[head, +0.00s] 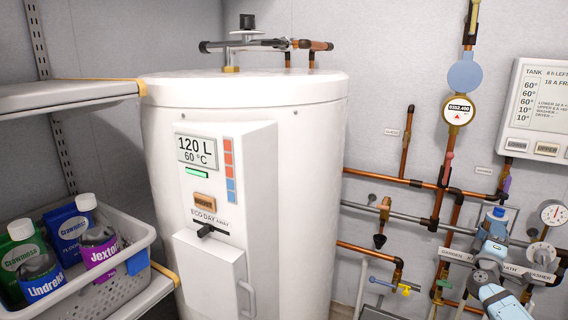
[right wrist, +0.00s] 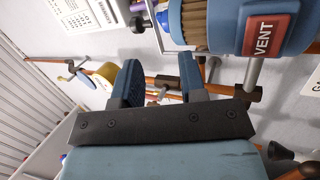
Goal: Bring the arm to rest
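My right arm comes in at the lower right of the head view, and its gripper (head: 494,228) is up among the wall pipes. In the right wrist view the two dark blue fingers of this gripper (right wrist: 160,65) stand apart with nothing held between them. Copper pipe and a small metal fitting show behind the gap. A blue cylinder with a red VENT label (right wrist: 265,35) is close to the fingers at the upper right; I cannot tell if they touch. My left gripper is not in view.
A white water tank (head: 315,150) fills the middle. Copper pipes (head: 405,155), a round meter (head: 458,110) and a dial gauge (head: 554,213) crowd the right wall. A basket of bottles (head: 125,285) stands on the left shelf. A control panel (head: 540,105) hangs at upper right.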

